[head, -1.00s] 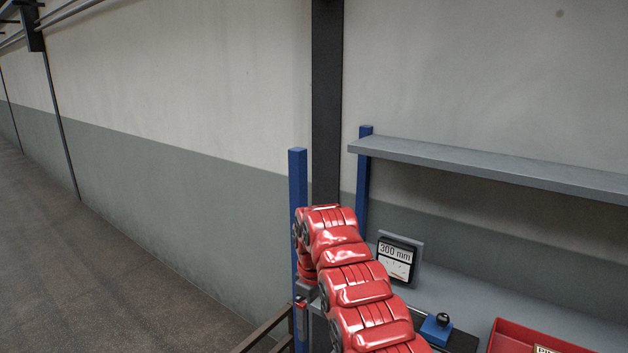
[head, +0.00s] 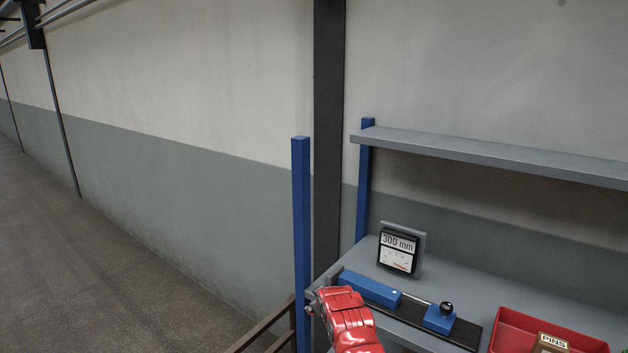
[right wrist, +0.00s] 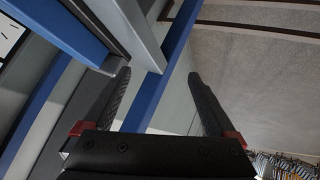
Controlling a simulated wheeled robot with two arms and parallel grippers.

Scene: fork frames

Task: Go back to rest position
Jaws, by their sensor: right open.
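My right gripper (right wrist: 159,75) is open in the right wrist view, its two dark fingers apart with nothing held between them. A blue post and a grey bench edge show beyond the fingers. In the head view, my red right arm comes up from the bottom edge. Its gripper (head: 317,293) is at the left end of the bench, beside the front blue post (head: 301,230). I cannot tell from here whether it touches the post. My left gripper is in neither view.
The grey bench (head: 500,295) holds a gauge marked 300 mm (head: 398,252), a fixture with blue blocks (head: 370,290) and a red tray (head: 510,325) with a box marked PINS (head: 552,342). A grey shelf (head: 490,155) hangs above. Open floor (head: 90,270) lies left.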

